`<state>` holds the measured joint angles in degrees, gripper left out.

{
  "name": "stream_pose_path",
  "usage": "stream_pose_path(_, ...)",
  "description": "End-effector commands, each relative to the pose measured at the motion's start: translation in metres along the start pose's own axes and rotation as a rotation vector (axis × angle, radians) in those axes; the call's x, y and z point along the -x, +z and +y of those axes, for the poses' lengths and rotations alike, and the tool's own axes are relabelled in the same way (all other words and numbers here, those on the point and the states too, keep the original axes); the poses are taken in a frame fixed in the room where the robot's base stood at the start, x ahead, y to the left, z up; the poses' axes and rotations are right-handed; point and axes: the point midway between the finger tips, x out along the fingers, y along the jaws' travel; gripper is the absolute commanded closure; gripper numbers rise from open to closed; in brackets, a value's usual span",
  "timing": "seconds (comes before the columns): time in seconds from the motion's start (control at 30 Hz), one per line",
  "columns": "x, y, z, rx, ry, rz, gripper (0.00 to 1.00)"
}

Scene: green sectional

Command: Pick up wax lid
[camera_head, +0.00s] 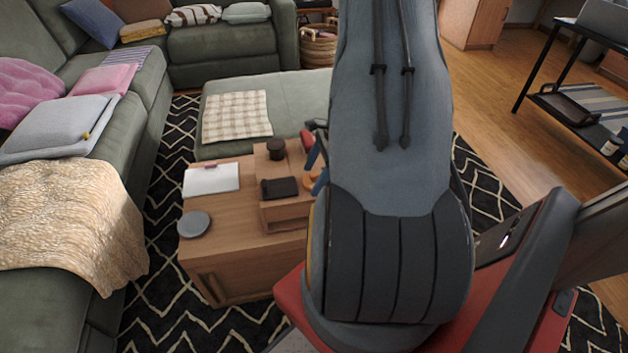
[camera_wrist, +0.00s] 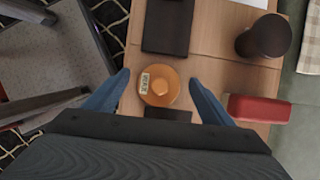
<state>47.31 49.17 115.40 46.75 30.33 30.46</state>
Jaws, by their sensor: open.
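The wax lid looks like a round orange disc with a raised knob and a small pale label. In the wrist view the wax lid (camera_wrist: 160,90) lies on the wooden table, between the two blue fingers of my gripper (camera_wrist: 160,78). The fingers are open, one on each side, with a visible gap to the lid. In the head view my gripper (camera_head: 314,170) is at the right end of the table, partly hidden by my arm. A bit of the orange lid (camera_head: 309,184) shows beside the fingers.
A dark flat case (camera_head: 279,188) lies next to the lid. A dark brown cylinder (camera_head: 275,149) and a red object (camera_wrist: 258,108) are nearby on the table. A white paper-like item (camera_head: 211,179) and grey disc (camera_head: 194,224) lie left. The green sectional (camera_head: 141,80) borders the table.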

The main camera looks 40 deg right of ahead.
Motion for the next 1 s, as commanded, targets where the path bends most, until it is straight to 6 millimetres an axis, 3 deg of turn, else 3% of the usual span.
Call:
stream_pose_path(0.2,0.0,0.0,0.0,0.001,0.0,0.0,0.25)
stream_pose_path(0.47,0.0,0.0,0.0,0.0,0.0,0.0,0.67)
stream_pose_path(0.77,0.004,0.002,0.0,0.0,-0.001,0.0,0.67)
stream_pose_path(1.0,0.038,0.016,-0.001,0.002,-0.003,0.0,0.67)
